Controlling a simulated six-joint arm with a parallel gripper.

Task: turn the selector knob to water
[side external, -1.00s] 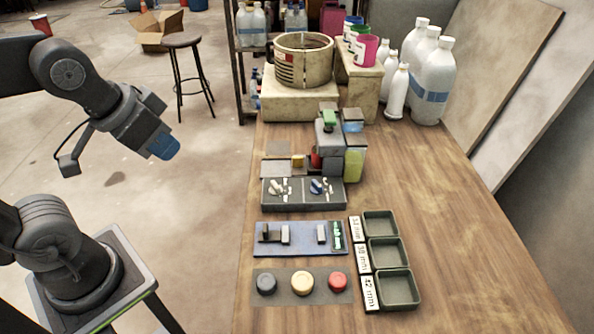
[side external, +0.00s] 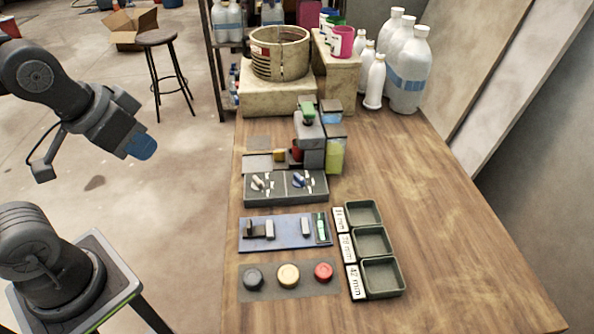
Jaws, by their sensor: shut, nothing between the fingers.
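A dark grey panel (side external: 314,196) lies on the wooden bench and carries two knobs side by side. The left knob (side external: 261,183) is whitish and the right knob (side external: 300,180) is blue. White marks surround both, but they are too small to read, so I cannot tell which setting either knob points to. My gripper (side external: 142,147) is shut and empty, with a blue end. It hangs in the air left of the bench, well apart from the panel.
Behind the panel stands a grey dispenser with a yellow-green container (side external: 336,155). In front lie a blue plate (side external: 286,232) with blocks, several round buttons and three green trays (side external: 382,277). A round vat (side external: 280,53) and white bottles stand at the back. The bench's right side is clear.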

